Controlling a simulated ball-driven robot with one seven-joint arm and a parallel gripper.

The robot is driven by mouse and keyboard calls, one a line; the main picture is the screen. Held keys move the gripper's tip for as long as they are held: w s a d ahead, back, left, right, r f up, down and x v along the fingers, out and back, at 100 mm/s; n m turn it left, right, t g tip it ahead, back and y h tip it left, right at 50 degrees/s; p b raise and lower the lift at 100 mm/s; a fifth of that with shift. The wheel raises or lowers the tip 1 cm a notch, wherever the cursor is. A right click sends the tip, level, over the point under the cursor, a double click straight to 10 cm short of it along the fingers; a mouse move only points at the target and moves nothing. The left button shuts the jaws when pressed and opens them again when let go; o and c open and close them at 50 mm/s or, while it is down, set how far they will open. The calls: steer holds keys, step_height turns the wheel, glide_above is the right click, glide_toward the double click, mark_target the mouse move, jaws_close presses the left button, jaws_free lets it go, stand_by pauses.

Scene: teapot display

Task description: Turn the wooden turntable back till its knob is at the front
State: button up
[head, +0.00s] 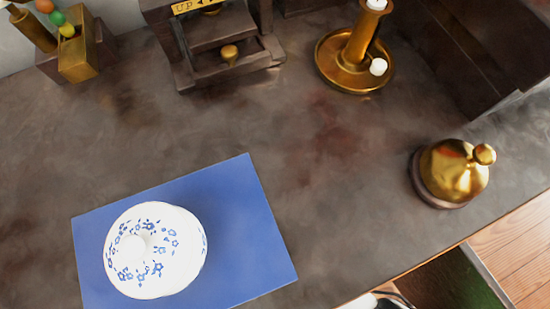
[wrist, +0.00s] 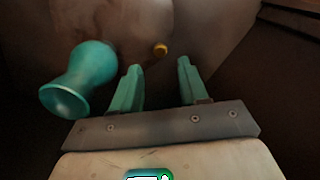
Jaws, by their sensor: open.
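I cannot make out the wooden turntable for certain in either view. In the wrist view, a small brass knob (wrist: 161,49) shows beyond my gripper (wrist: 159,66), roughly in line with the gap between the fingertips. I cannot tell what the knob is fixed to. My gripper's two teal fingers are apart with nothing between them. A teal vase-like piece (wrist: 88,72) is close to the left finger, its round mouth toward the camera. A brownish surface lies behind the knob. The head view does not show my gripper's fingers.
In the head view, a white blue-flowered lidded pot (head: 180,255) stands on a blue mat (head: 245,215). A brass dome (head: 450,172) sits at the right near the table edge. A brass candlestick (head: 335,70) and a dark drawer box (head: 210,35) stand at the back. The table's middle is clear.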

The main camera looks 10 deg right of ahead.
step_height(320, 180, down, 6)
steer(key=b, duration=0.3)
steer(key=shift+f, duration=0.1)
steer(key=shift+c, duration=0.4)
jaws_close()
